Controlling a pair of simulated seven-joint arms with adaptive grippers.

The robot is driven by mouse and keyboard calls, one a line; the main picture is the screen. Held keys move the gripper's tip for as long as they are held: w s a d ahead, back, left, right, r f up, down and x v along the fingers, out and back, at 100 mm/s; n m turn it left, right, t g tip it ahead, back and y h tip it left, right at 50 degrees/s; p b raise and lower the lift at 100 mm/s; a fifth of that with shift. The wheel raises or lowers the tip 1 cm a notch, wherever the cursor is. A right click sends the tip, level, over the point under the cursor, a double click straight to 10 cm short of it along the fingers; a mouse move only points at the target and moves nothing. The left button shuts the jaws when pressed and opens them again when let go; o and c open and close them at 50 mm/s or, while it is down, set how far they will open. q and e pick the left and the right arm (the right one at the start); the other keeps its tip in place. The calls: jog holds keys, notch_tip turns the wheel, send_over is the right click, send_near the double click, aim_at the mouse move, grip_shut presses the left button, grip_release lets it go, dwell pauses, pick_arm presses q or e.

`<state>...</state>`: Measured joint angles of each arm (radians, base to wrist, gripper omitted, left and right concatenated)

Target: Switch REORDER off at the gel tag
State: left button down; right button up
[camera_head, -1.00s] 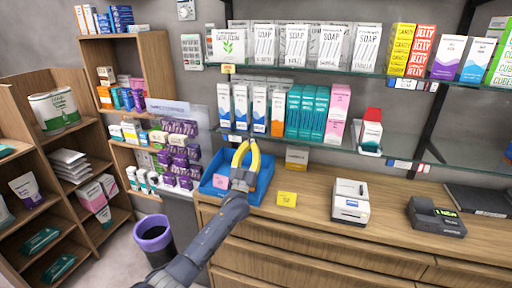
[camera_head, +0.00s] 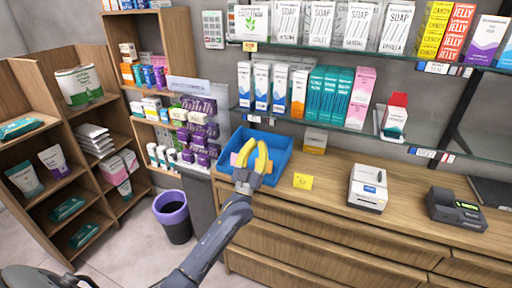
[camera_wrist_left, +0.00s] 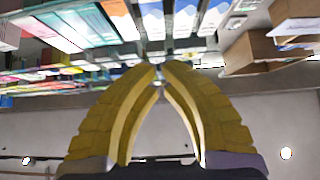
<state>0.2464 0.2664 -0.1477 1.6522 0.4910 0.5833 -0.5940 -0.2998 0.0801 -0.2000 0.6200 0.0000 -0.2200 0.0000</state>
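My left gripper (camera_head: 257,146) is in front of the blue tray (camera_head: 283,147) on the counter, below the lower glass shelf. Its yellow fingers also show in the left wrist view (camera_wrist_left: 160,66), leaning together with a narrow gap between the tips. Nothing is held between them. Small tags sit on the shelf edges: a yellow tag (camera_head: 250,46), white tags under the upper right boxes (camera_head: 444,68), and tags under the lower right shelf (camera_head: 431,154). Their print is too small to read, so I cannot tell which is the gel tag. My right gripper is not in view.
Boxes line the glass shelves above. A purple-rimmed bin (camera_head: 172,211) stands on the floor left of the counter.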

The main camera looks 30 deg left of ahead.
pick_arm(q)
jog(key=shift+s, duration=0.8)
